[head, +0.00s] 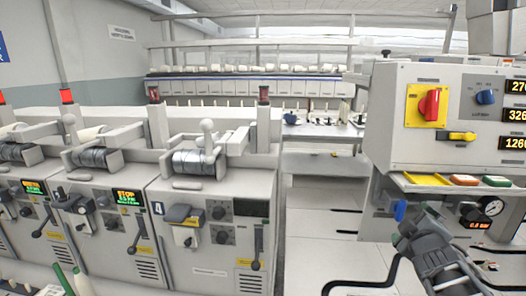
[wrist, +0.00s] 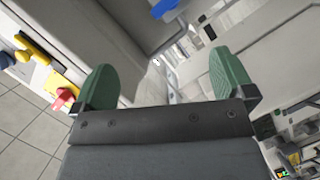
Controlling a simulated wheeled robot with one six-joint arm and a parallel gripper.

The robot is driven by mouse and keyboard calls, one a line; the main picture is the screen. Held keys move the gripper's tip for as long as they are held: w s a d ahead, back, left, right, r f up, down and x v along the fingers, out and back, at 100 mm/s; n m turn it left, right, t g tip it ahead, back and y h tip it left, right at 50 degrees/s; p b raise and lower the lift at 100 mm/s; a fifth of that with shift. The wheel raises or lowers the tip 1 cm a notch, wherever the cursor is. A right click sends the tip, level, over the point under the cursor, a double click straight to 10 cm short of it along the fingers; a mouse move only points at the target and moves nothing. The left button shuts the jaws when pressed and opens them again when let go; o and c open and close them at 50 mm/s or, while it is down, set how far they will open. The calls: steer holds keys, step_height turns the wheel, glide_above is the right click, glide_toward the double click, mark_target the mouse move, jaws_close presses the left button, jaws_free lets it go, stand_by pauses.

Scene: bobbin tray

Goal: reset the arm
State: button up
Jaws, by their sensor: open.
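My gripper (wrist: 165,85) shows in the wrist view with its two green fingers wide apart and nothing between them. In the head view my arm (head: 432,250) is at the lower right, in front of the control cabinet; the fingertips are hard to make out there. A blue part (wrist: 164,8) lies beyond the fingers at the top of the wrist view. A blue knob (head: 400,210) also shows close to my arm in the head view.
The control cabinet (head: 385,110) with a red rotary switch (head: 429,104) and a pressure gauge (head: 492,206) stands close at right. Winding machines (head: 215,235) with levers fill the left. A bench (head: 325,131) is at the back. Open floor lies between.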

steer(key=s+a+r+m+g+y+p, duration=0.1)
steer(key=s+a+m+g+y+p, duration=0.2)
steer(key=a, duration=0.7)
steer(key=s+a+r+m+g+y+p, duration=0.2)
steer(key=s+a+m+g+y+p, duration=0.1)
steer(key=s+a+g+p, duration=0.4)
steer(key=s+a+m+p, duration=0.1)
steer(key=s+a+p, duration=0.1)
steer(key=a+p, duration=0.1)
steer(key=shift+a+r+m, duration=0.2)
steer(key=shift+a+m, duration=0.2)
steer(key=shift+a, duration=0.15)
stand_by(3.1)
